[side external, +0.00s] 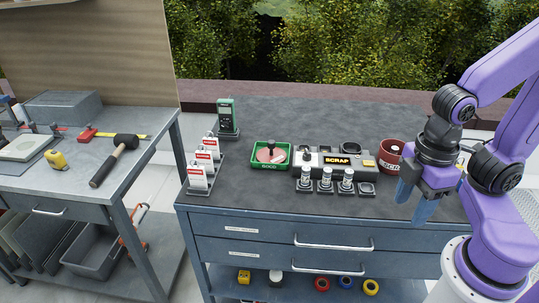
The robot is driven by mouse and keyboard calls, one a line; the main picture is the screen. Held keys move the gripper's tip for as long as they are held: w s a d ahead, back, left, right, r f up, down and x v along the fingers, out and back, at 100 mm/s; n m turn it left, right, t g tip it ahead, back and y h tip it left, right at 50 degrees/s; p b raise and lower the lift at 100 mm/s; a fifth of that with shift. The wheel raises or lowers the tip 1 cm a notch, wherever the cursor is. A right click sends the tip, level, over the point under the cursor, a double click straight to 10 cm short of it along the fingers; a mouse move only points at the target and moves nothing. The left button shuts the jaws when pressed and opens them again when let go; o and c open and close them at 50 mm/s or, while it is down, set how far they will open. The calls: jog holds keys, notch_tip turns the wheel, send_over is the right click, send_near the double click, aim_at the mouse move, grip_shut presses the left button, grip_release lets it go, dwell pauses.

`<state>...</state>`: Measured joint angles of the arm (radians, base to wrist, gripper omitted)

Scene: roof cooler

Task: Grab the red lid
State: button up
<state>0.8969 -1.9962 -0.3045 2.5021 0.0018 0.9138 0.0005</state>
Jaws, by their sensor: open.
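A round, dull red piece with a black knob (265,155) sits in a green tray (257,166) marked GOOD, near the middle of the workbench; it looks like a lid.
A dark SCRAP box (348,169) stands between tray and container, with several small capped vials (326,178) in front. Red-and-white tags (202,172) and a green meter (227,116) stand at the left. The bench's front strip (260,200) is clear.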

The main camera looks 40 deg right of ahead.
jog(key=shift+o, duration=0.6)
jog(key=n+t+h, duration=1)
jog(key=n+h, duration=0.1)
jog(key=n, duration=0.3)
send_near(271, 142)
jog(key=x, duration=1)
jog(key=shift+d+f, duration=0.15)
jog(key=c, duration=1.1)
